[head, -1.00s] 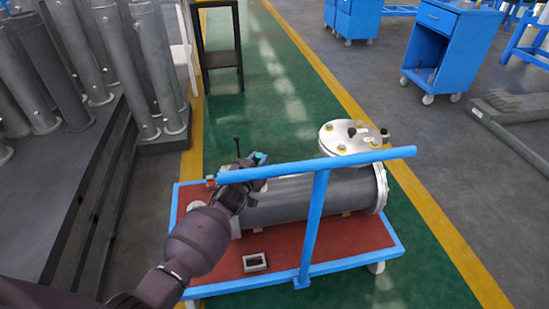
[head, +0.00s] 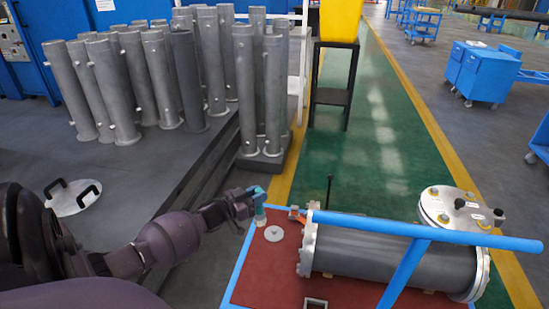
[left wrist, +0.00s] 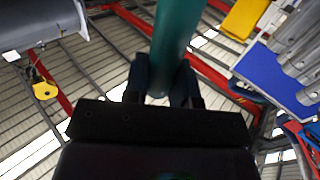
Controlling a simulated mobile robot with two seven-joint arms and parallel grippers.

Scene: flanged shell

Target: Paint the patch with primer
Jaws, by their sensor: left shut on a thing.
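The flanged shell (head: 395,252) is a dark grey cylinder with pale bolted flanges, lying on a red-topped cart (head: 258,285) with a blue frame. A bolted round cover (head: 455,208) tops its right end. My left gripper (head: 248,203) is shut on a teal tool (head: 259,200), held upright near the cart's far left corner, apart from the shell. In the left wrist view the tool (left wrist: 178,35) is a teal cylinder between the fingers (left wrist: 160,82). I cannot make out a patch or a primer container. My right gripper is not in view.
A pale disc (head: 273,233) lies on the cart beside the shell, with a small frame (head: 317,303) near the front. The blue push handle (head: 430,232) crosses before the shell. Grey tubes (head: 160,80) stand on a dark platform at left. Green floor beyond is open.

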